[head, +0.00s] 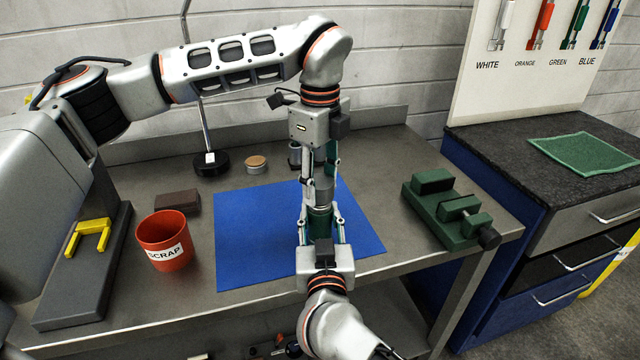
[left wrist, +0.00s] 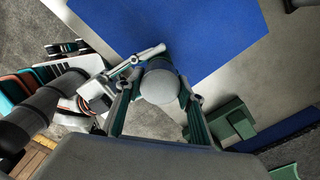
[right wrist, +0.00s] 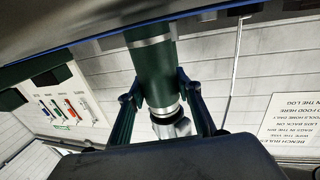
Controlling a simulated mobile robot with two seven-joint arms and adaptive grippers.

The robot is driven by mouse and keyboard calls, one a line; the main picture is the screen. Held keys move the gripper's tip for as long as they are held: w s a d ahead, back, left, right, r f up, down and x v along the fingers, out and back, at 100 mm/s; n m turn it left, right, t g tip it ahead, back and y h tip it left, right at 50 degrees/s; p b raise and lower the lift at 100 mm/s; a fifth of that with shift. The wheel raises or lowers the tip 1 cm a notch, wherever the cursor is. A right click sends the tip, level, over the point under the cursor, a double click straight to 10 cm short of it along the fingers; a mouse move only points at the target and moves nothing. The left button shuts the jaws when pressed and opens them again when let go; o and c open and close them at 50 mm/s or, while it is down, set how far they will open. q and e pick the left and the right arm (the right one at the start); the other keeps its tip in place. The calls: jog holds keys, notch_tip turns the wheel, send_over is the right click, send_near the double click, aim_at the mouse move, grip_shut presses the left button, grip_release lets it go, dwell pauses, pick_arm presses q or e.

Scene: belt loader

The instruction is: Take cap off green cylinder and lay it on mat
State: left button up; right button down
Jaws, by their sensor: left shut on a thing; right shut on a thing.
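The green cylinder (head: 320,222) stands upright above the blue mat (head: 258,235), with silver bands in the right wrist view (right wrist: 155,75). My right gripper (head: 321,212) comes from the front and is shut on its body. The grey cap (head: 323,190) is at the cylinder's top; its round top shows in the left wrist view (left wrist: 160,84). My left gripper (head: 322,184) points down from above and is shut on the cap. Cap and cylinder are in line; I cannot tell whether a gap separates them. The fingers hide part of both.
A red scrap bin (head: 164,240) and a brown block (head: 177,202) are left of the mat. A wooden-topped round tin (head: 256,164) and black lamp base (head: 210,164) stand behind. A green vise (head: 440,215) is to the right. The mat's left half is clear.

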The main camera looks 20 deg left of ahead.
aim_at(320, 181)
pick_arm(q)
jog(key=shift+r, duration=0.15)
jog(key=shift+r, duration=1.9)
pick_arm(e)
jog(key=c, duration=1.4)
grip_release()
jog(key=shift+o, duration=0.2)
